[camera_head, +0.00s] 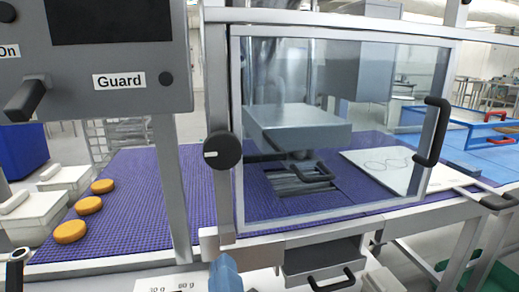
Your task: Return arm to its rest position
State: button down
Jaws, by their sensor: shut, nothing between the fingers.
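I cannot make out my gripper or its fingertips in the head view. A blue rounded piece (226,274) rises at the bottom edge, cut off by the frame; I cannot tell what it belongs to. A clear guard door (340,185) in a grey metal frame stands in front of a machine with a grey block (298,128) behind the pane. The door has a black handle (432,132) on its right side and looks closed.
A purple mesh belt (145,190) runs behind the frame, with several orange rounds (90,205) at left beside pale bins (35,217). A control panel labelled Guard (120,55) hangs upper left. A drawer (322,258) is below the door. Blue trays (455,125) stand at right.

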jog(key=s+d+f+m+g, duration=0.1)
jog(key=s+d+f, duration=0.4)
jog(key=d+f, duration=0.25)
jog(key=s+d+f+g, duration=0.1)
jog(key=s+d+f, duration=0.4)
jog(key=d, duration=0.4)
jog(key=s+d+m+h, duration=0.2)
jog(key=s+d+m, duration=0.2)
jog(key=s, duration=0.5)
jog(key=s+d+m+h+p, duration=0.1)
jog(key=s+d+m, duration=0.4)
jog(key=s, duration=0.5)
jog(key=shift+s+g+h+p, duration=0.3)
jog(key=shift+g+h, duration=0.1)
jog(key=shift+h, duration=0.1)
jog(key=shift+f, duration=0.1)
